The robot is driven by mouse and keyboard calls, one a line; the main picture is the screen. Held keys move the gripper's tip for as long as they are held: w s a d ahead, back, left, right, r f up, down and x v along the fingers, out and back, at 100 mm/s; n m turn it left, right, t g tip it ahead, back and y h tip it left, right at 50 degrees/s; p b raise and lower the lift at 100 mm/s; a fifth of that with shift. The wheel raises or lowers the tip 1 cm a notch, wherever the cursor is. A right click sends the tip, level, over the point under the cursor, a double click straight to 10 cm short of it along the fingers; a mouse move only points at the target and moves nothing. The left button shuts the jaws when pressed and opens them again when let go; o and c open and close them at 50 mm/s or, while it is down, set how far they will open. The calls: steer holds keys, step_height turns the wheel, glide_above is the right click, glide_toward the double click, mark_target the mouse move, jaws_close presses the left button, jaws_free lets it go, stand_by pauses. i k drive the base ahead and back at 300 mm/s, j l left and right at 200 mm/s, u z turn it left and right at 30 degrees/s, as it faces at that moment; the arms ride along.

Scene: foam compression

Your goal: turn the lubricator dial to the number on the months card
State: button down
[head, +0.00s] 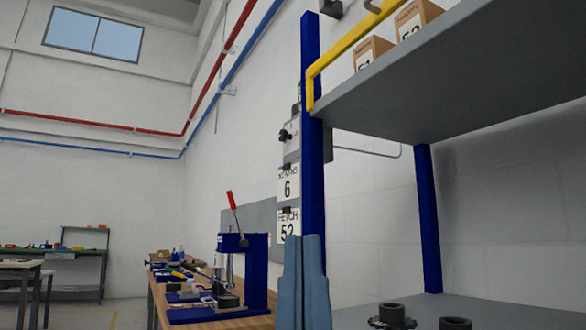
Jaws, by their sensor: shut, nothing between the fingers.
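The months card (288,187) is white with a large black 6, and its top word is small and partly hard to read. It hangs left of the blue shelf post. My gripper (302,240) shows as two blue-grey fingers pointing up at the bottom centre. They are together and empty, in front of the post's lower part and below the card in the picture. I cannot make out a lubricator dial. A grey box with a dark knob (285,135) sits above the card, partly behind the post, and I cannot tell what it is.
A second card (288,227) reads FETCH 52. A blue press (243,270) with a red-handled lever stands on the wooden bench at left. The blue-post shelf (450,95) at right carries cardboard boxes above, with dark round parts (392,315) on its lower deck.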

mark_target(283, 134)
steer(key=i+j+z, duration=0.1)
steer(key=j, duration=0.2)
steer(key=i+j+z, duration=0.15)
steer(key=j, duration=0.2)
steer(key=i+j+z, duration=0.1)
steer(key=j, duration=0.25)
steer(key=i+j+z, duration=0.15)
steer(key=j, duration=0.2)
steer(key=i, duration=0.05)
